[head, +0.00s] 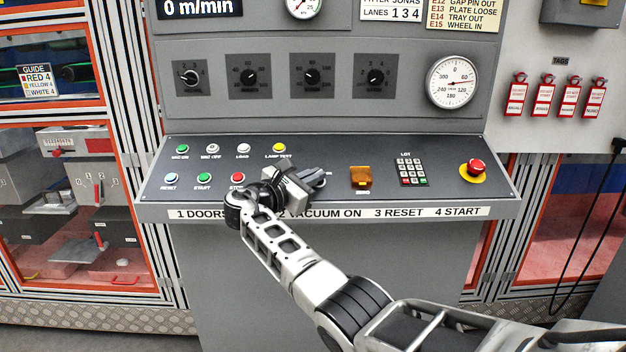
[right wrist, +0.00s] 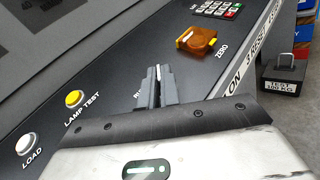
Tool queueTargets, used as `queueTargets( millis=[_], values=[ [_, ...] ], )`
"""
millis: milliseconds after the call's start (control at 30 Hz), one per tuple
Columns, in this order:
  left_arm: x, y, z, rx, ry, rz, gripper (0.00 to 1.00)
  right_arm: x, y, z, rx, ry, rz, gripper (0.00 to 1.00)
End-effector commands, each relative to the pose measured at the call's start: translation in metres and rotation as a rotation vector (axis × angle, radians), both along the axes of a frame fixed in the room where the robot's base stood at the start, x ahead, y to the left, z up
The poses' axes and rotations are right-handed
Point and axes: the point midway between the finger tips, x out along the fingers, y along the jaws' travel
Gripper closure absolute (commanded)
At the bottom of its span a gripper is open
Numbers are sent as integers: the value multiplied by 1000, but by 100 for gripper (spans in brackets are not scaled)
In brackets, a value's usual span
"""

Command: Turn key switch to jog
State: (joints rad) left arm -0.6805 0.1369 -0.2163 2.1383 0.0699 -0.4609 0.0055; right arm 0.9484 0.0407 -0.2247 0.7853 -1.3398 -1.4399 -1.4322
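My right gripper (head: 316,178) is low over the sloped console, between the lamp test button and the amber zero cover. In the right wrist view its two fingers (right wrist: 158,88) are close together, with a thin pale sliver, seemingly the key (right wrist: 158,73), between their tips. The key switch body is hidden behind the fingers. Part of a white label (right wrist: 137,95) shows beside them, too covered to read in full. The key's angle cannot be made out. My left gripper is in neither view.
The console (head: 325,150) carries a yellow lamp test button (head: 279,148), an amber zero cover (head: 361,177), a keypad (head: 411,171) and a red emergency stop (head: 475,167). Coloured buttons sit at the left. Dials (head: 311,76) are on the upright panel behind.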

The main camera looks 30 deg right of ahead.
Motion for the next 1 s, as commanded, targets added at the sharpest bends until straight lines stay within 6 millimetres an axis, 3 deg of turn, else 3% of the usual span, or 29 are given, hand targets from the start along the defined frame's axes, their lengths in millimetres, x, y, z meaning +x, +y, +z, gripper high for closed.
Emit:
queueTargets(
  millis=[200,300,667,867,1000],
  values=[
    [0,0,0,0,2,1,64,0,-1,0,2,-2,-2,100],
    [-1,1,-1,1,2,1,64,0,-1,0,2,-2,-2,74],
    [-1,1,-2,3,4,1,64,-1,3,0,0,-1,0,74],
    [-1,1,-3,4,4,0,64,-8,34,0,1,-2,4,74],
    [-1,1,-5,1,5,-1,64,-17,67,-1,3,0,5,74]
  ],
)
